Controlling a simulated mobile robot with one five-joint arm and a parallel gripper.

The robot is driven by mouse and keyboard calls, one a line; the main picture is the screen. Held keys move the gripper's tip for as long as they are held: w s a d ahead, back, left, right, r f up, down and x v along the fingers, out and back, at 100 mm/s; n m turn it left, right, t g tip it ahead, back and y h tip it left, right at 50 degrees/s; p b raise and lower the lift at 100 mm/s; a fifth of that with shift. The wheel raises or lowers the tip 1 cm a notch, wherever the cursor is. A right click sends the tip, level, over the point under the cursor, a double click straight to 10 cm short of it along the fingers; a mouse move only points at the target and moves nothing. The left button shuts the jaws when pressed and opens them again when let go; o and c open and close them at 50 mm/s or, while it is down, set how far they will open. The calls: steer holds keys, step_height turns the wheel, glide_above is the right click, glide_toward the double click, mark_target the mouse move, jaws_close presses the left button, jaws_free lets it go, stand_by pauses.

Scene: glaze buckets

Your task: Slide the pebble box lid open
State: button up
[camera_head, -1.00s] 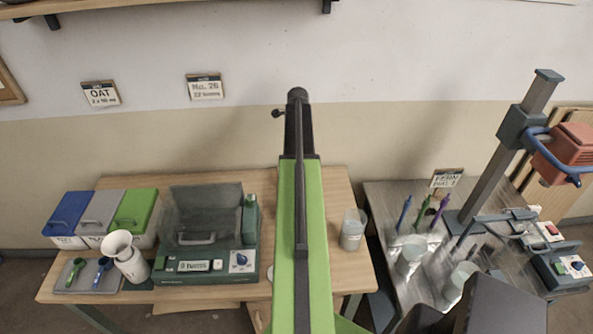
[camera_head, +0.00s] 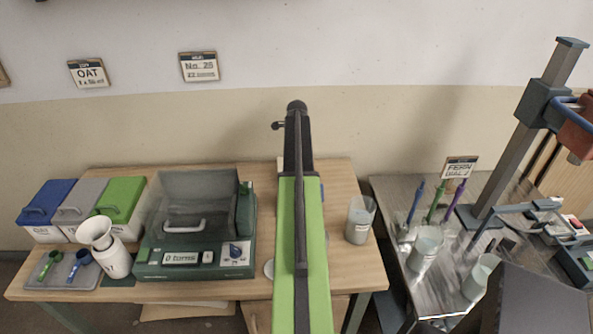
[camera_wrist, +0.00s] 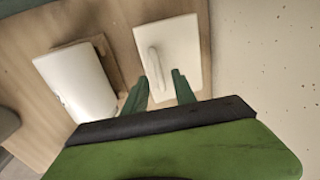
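In the wrist view, a pale flat lid (camera_wrist: 180,50) with a raised bar handle (camera_wrist: 154,66) lies over a wooden surface. My gripper (camera_wrist: 160,77) has two dark green fingers spread apart, with the near end of the handle appearing between them. I cannot tell whether they touch it. In the head view, three boxes with blue (camera_head: 47,198), grey (camera_head: 77,202) and green (camera_head: 115,199) lids stand at the table's left. My gripper is hidden in the head view.
A white block-like object (camera_wrist: 75,80) lies left of the lid in the wrist view. In the head view, a white jug (camera_head: 110,250), a green machine (camera_head: 195,262) and a cup (camera_head: 359,222) stand on the wooden table (camera_head: 335,185). A metal table (camera_head: 398,193) holds several tools and cups.

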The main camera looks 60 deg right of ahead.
steer(key=shift+w+d+f+b, duration=0.1)
steer(key=shift+f+b, duration=0.2)
steer(key=shift+f, duration=0.5)
steer(key=shift+r, duration=0.1)
jaws_close()
steer(key=shift+d, duration=0.1)
stand_by(0.6)
